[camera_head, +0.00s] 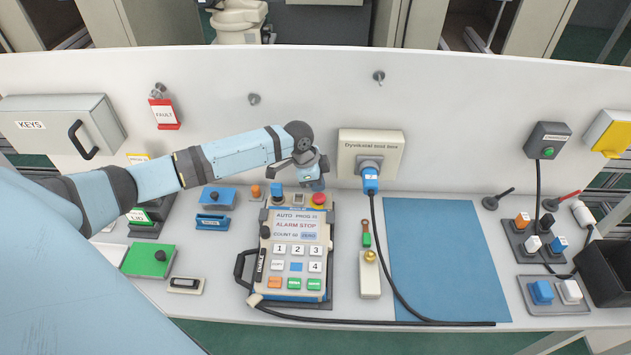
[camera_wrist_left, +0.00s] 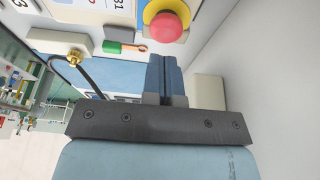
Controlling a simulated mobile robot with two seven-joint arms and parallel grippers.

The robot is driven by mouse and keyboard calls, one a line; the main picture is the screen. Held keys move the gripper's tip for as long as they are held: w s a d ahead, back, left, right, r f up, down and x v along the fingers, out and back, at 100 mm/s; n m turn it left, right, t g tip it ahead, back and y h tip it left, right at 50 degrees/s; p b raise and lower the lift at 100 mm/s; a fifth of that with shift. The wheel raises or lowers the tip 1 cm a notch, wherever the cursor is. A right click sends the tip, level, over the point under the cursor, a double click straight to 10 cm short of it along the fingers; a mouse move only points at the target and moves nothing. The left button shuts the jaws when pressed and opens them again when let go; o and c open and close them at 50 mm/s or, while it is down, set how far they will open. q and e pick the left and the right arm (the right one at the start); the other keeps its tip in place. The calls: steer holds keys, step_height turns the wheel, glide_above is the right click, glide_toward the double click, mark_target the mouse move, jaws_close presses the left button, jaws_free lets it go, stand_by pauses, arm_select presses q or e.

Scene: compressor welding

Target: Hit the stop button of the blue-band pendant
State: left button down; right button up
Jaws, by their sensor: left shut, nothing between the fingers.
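The pendant (camera_head: 268,258) lies on the bench with a screen reading "ALARM STOP", number keys and a blue line along its top edge. Its red stop button (camera_head: 318,200) sits on a yellow ring at the top right corner. The red button (camera_wrist_left: 166,27) also shows at the top of the left wrist view. My left gripper (camera_head: 318,185) is shut and empty, just beyond the button in the head view. In the left wrist view its blue fingers (camera_wrist_left: 163,60) are together, pointing towards the button. Whether they touch it I cannot tell. My right gripper is not in view.
A green-handled tool (camera_head: 366,238) lies right of the pendant.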

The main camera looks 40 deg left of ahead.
arm_select(q)
steer(key=shift+b+v, duration=0.75)
steer(key=shift+v, duration=0.45)
steer(key=b+v, duration=0.1)
steer(key=v, duration=0.7)
steer(key=shift+r, duration=0.25)
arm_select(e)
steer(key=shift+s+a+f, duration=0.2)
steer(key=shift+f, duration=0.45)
arm_select(q)
steer(key=shift+f, duration=0.15)
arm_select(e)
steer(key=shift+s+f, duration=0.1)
